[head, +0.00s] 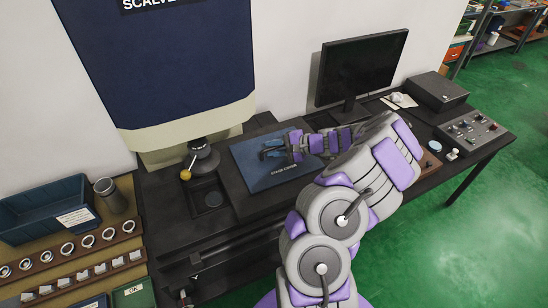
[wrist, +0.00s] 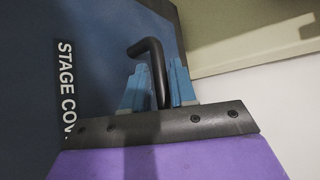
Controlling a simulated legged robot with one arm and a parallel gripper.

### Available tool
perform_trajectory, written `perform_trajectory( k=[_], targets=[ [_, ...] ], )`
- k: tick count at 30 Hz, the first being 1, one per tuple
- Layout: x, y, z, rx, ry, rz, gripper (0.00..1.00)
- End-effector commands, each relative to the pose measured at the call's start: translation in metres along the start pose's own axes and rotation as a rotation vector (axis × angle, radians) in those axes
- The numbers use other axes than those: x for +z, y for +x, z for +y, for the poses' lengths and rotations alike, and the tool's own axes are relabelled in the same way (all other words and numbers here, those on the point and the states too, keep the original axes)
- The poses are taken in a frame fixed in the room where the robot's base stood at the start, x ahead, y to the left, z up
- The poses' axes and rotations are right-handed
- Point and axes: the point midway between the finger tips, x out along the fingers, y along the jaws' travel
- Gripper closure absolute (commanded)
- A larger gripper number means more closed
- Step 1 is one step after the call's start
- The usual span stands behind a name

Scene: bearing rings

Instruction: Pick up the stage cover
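The stage cover (head: 250,172) is a flat dark blue plate with a white "STAGE COVER" label, lying on the black bench in the head view. It fills the left of the wrist view (wrist: 85,85), where the label is partly cut off by my gripper. A bent black handle (wrist: 157,68) stands on it. My gripper (head: 272,149) is over the cover, its blue fingers (wrist: 159,88) on either side of the handle. The gap is narrow, and I cannot tell whether both fingers touch the handle. The handle's lower end is hidden.
A large dark blue and cream machine (head: 165,60) stands behind left, with a black column and yellow knob (head: 186,174) below it. A monitor (head: 360,70) and control box (head: 474,131) are to the right. A blue bin (head: 40,208) and ring racks (head: 75,248) are at left.

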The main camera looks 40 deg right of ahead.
Motion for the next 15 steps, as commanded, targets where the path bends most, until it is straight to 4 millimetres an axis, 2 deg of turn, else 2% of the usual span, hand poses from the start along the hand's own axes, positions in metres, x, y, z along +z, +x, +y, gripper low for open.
perform_trajectory(
  k=[1, 9, 15],
  targets=[
    [-0.0001, 0.0, 0.0, 0.0, 0.0, 0.0, 0.76],
    [0.0007, 0.0004, 0.0001, 0.002, -0.001, 0.001, 1.0],
    [0.0023, 0.0013, 0.0, 0.003, -0.003, 0.001, 1.0]
  ],
)
